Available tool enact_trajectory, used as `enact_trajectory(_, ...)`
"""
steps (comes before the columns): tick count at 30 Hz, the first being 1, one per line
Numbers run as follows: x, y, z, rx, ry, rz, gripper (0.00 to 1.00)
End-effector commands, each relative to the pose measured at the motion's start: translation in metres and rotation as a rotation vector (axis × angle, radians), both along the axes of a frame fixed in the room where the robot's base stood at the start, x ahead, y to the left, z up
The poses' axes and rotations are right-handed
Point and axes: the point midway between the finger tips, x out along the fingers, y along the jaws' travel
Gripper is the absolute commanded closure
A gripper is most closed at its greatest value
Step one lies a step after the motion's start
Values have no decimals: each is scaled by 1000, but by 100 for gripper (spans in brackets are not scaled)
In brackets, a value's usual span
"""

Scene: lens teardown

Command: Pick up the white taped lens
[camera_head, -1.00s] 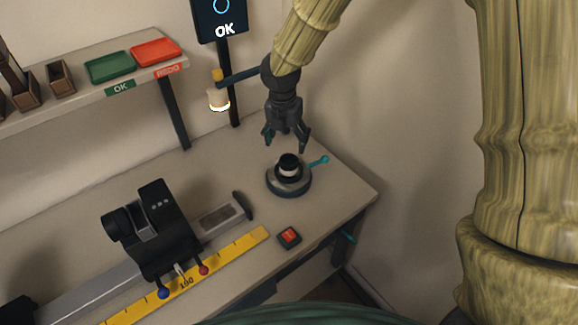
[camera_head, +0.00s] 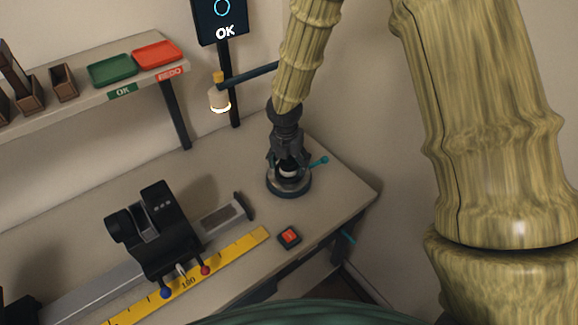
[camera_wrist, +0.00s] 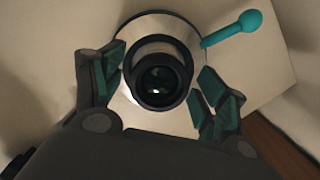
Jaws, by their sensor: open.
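The lens (camera_head: 288,169) is dark with a white band around it and stands upright on a round dark base with a teal lever at the back right corner of the bench. In the wrist view the lens (camera_wrist: 160,80) shows from above as a black ring with dark glass. My gripper (camera_head: 287,168) is down over the lens and partly hides it. In the wrist view my gripper (camera_wrist: 158,92) is open, with one teal-padded finger on each side of the lens. Gaps show between the fingers and the lens.
The round base (camera_head: 291,188) has a teal lever (camera_head: 318,161) sticking out to the right. A red button (camera_head: 289,236) is in front. A black rail device (camera_head: 155,228) and yellow ruler (camera_head: 222,258) lie left. Green (camera_head: 112,70) and red (camera_head: 156,53) trays sit on the shelf.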

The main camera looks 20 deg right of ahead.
Motion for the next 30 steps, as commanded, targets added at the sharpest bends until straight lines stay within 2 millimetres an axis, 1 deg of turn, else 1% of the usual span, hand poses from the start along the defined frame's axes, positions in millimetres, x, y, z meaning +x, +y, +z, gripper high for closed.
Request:
enact_trajectory(6, 0, 0, 0, -1, -1, 0, 27)
enact_trajectory(8, 0, 0, 0, 0, 0, 0, 36)
enact_trajectory(9, 0, 0, 0, -1, -1, 0, 43)
enact_trajectory(11, 0, 0, 0, 0, 0, 0, 54)
enact_trajectory(15, 0, 0, 0, -1, -1, 0, 80)
enact_trajectory(17, 0, 0, 0, -1, -1, 0, 81)
enact_trajectory(18, 0, 0, 0, -1, -1, 0, 86)
enact_trajectory(25, 0, 0, 1, -1, -1, 0, 86)
enact_trajectory(30, 1, 0, 11, 1, -3, -1, 86)
